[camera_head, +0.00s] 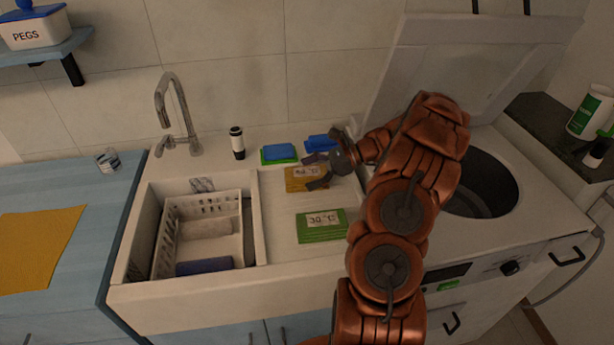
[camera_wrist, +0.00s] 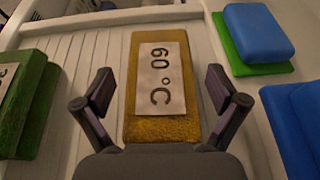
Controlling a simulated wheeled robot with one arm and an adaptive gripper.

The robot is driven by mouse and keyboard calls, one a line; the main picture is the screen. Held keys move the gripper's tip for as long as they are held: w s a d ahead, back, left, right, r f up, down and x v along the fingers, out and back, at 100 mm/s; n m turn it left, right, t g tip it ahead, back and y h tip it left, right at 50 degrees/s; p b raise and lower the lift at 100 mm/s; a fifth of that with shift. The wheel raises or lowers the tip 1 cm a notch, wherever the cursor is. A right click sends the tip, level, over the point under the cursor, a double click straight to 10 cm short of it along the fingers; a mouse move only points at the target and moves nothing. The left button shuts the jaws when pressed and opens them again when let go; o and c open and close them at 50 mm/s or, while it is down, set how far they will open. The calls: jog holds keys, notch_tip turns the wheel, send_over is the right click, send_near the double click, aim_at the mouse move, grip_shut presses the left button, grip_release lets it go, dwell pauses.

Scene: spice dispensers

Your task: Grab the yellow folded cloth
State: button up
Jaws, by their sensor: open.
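The yellow folded cloth (camera_head: 300,180) lies on the sink's ridged drainboard, with a white label reading 60 °C. In the wrist view the yellow folded cloth (camera_wrist: 142,129) lies ahead, with its near end between the fingers. My gripper (camera_head: 317,172) is open and empty. In the wrist view the fingers of my gripper (camera_wrist: 160,90) stand on either side of the cloth, apart from it. Its height above the cloth is hard to tell.
A green cloth (camera_head: 322,236) labelled 30 °C lies in front on the drainboard. Blue-and-green sponges (camera_head: 279,152) lie behind. A white basket (camera_head: 164,240) stands in the sink at left. An open top-loading washer (camera_head: 490,212) is at right. A flat yellow cloth (camera_head: 35,250) lies on the blue counter.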

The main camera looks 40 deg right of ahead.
jog(key=shift+c, duration=0.3)
jog(key=c, duration=1.2)
